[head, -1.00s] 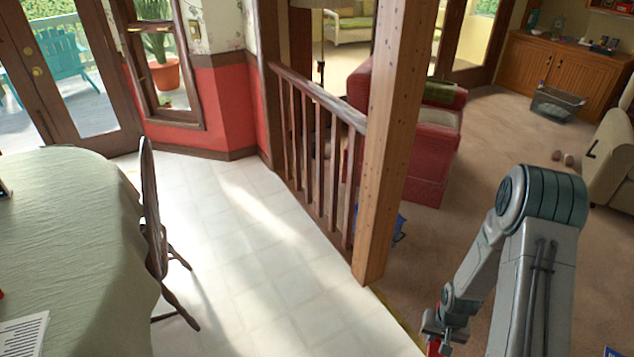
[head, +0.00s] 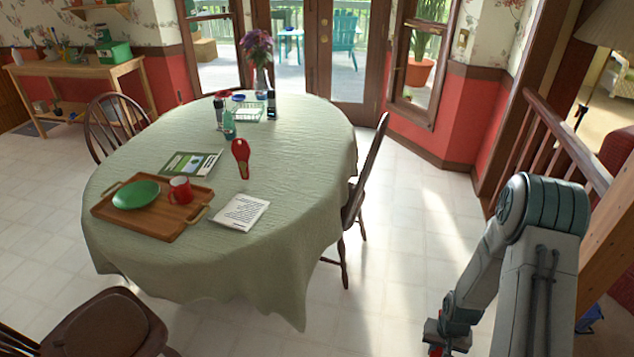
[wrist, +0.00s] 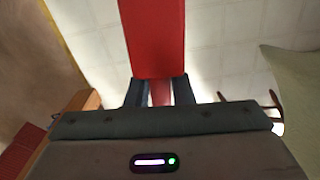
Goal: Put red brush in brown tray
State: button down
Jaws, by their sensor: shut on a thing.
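The brown tray (head: 150,222) is wooden with two handles and lies on the near left part of the table. A green plate (head: 136,194) and a red mug (head: 180,190) stand in it. My gripper (wrist: 158,92) is shut on a long flat red thing (wrist: 152,40), which I take to be the red brush; its far end runs out of the wrist view. In the head view my gripper (head: 437,338) is low at the bottom right, over the floor and apart from the table. Only a bit of red shows under it there.
The table (head: 270,180) has a green cloth. A red upright object (head: 240,158), a white printed sheet (head: 240,212) and a magazine (head: 191,164) lie near the tray. A chair (head: 365,180) stands at the table's right side. Tiled floor is clear between table and arm.

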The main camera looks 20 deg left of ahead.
aim_at(144, 219)
jog(key=u, duration=2.05)
jog(key=i, duration=0.3)
jog(key=u, duration=0.05)
